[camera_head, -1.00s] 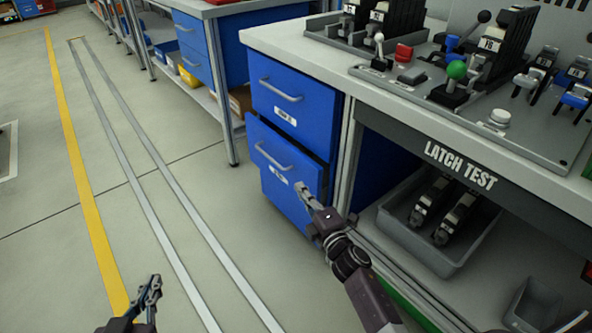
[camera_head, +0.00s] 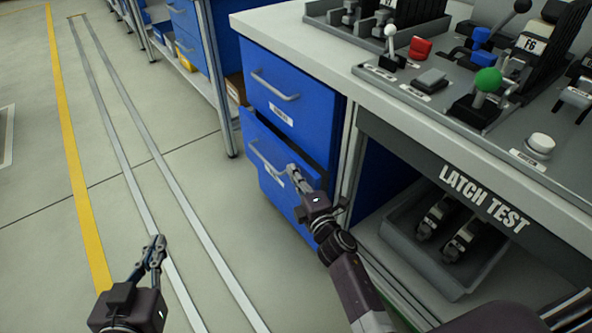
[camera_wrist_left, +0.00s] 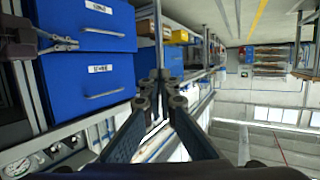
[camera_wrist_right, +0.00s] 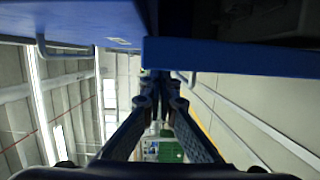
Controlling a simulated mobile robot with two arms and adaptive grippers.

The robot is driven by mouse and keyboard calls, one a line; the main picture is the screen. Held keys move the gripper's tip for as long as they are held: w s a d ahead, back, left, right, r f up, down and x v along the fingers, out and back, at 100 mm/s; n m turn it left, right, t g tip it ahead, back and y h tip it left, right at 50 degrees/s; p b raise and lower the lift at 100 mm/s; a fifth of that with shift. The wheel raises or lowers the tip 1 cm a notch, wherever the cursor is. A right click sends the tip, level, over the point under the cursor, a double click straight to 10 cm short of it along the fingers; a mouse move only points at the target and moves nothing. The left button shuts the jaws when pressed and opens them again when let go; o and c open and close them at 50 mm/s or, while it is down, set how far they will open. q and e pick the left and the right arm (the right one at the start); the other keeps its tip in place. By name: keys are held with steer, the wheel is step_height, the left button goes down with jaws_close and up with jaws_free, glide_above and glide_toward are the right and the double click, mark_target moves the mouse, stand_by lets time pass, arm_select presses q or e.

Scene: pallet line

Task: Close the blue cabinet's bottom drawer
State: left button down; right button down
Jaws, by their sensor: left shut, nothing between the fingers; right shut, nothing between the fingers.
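The blue cabinet has a top drawer (camera_head: 310,112) that looks shut. The bottom drawer (camera_head: 262,132) below it sticks out, with a dark gap above its front. My right gripper (camera_head: 293,172) is shut and empty, at the right part of the bottom drawer's front, near its handle; I cannot tell whether they touch. In the left wrist view, which is upside down, the right gripper (camera_wrist_left: 70,43) shows beside the bottom drawer (camera_wrist_left: 115,42). My left gripper (camera_head: 156,245) is shut and empty over open floor.
A workbench marked LATCH TEST (camera_head: 484,196) stands right of the cabinet, with levers and buttons on top. A grey bin (camera_head: 452,284) sits on its lower shelf. Another blue drawer unit (camera_head: 188,45) stands farther back. The floor to the left is clear.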

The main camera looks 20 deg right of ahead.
mark_target(307, 164)
arm_select(q)
steer(key=shift+w+d+f, duration=0.1)
steer(key=shift+w+d, duration=0.15)
arm_select(e)
steer(key=shift+w+d, duration=0.15)
arm_select(q)
steer(key=shift+a, duration=0.1)
